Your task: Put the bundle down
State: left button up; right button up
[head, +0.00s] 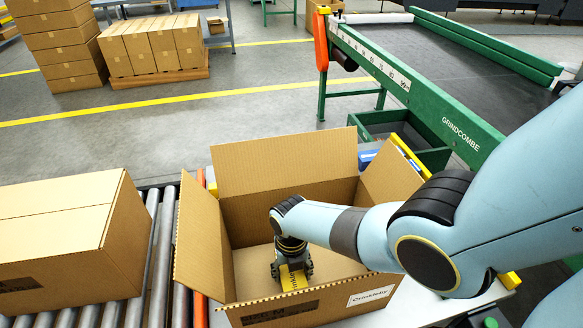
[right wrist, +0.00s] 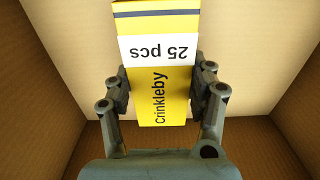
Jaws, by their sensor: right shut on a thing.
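The bundle (right wrist: 162,95) is a yellow pack with a white band reading "25 pcs" and the name "Crinkleby". My right gripper (right wrist: 160,88) is shut on it, with one finger on each side. In the head view the bundle (head: 293,277) shows as a small yellow patch under my right gripper (head: 291,270), inside the open carton (head: 200,240). The carton's flaps stand open. In the right wrist view brown carton walls (right wrist: 45,90) surround the bundle. I cannot tell whether the bundle touches the carton floor. My left gripper does not show.
A closed carton (head: 70,235) sits on the roller conveyor (head: 160,255) to the left. The green-framed belt machine (head: 440,110) is at the right, with a green bin (head: 400,130) below its near side. Stacked boxes (head: 155,45) stand on a pallet at the back left.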

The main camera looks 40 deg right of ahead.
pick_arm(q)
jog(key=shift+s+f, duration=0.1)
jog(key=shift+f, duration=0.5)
pick_arm(e)
jog(key=shift+f, duration=0.9)
jog(key=shift+f+b, duration=0.2)
jog(key=shift+b, duration=0.25)
jog(key=o, duration=1.2)
jog(key=shift+r, duration=0.1)
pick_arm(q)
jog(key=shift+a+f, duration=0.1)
pick_arm(e)
notch_tip(320, 180, up, 11)
jog(key=p, duration=0.6)
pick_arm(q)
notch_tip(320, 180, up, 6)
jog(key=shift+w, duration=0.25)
pick_arm(e)
jog(key=shift+r, duration=0.65)
